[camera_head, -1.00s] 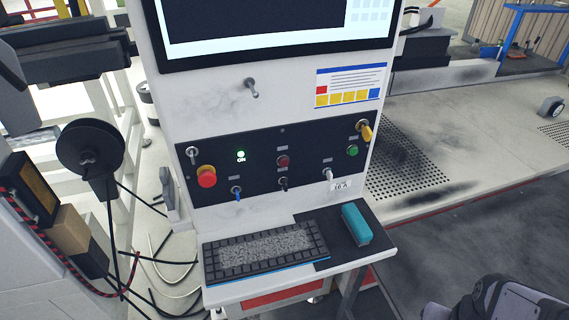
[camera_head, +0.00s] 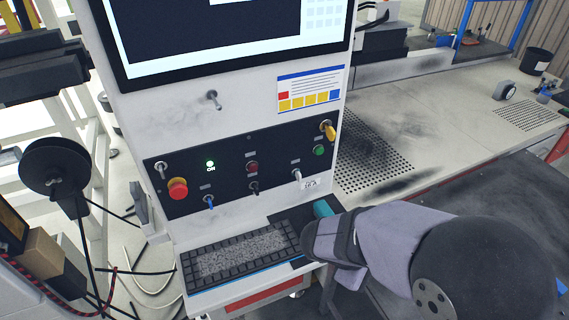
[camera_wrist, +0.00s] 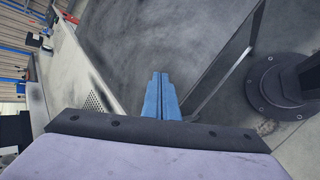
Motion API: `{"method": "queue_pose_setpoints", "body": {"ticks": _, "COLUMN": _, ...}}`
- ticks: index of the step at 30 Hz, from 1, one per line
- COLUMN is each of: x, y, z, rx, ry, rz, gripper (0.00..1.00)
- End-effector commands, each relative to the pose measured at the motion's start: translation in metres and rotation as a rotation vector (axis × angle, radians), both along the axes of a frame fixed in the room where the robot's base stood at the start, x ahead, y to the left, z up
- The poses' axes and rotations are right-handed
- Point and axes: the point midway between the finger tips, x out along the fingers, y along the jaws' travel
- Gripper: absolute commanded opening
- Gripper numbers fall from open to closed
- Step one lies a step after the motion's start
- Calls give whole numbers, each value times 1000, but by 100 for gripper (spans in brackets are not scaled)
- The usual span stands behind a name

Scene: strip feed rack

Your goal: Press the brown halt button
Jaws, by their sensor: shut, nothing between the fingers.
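A red mushroom button (camera_head: 177,189), a green button (camera_head: 319,150), a yellow-handled switch (camera_head: 328,131) and several toggles share the panel. A metal peg (camera_head: 213,99) sticks out above the panel.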

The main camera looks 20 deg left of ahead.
Motion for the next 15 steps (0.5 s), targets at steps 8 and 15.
{"method": "queue_pose_setpoints", "body": {"ticks": 8, "x": 37, "y": 116, "z": 36, "rx": -172, "ry": -200, "rz": 430, "gripper": 0}}
{"method": "queue_pose_setpoints", "body": {"ticks": 15, "x": 32, "y": 212, "z": 59, "rx": -231, "ry": -365, "rz": 707, "gripper": 0}}
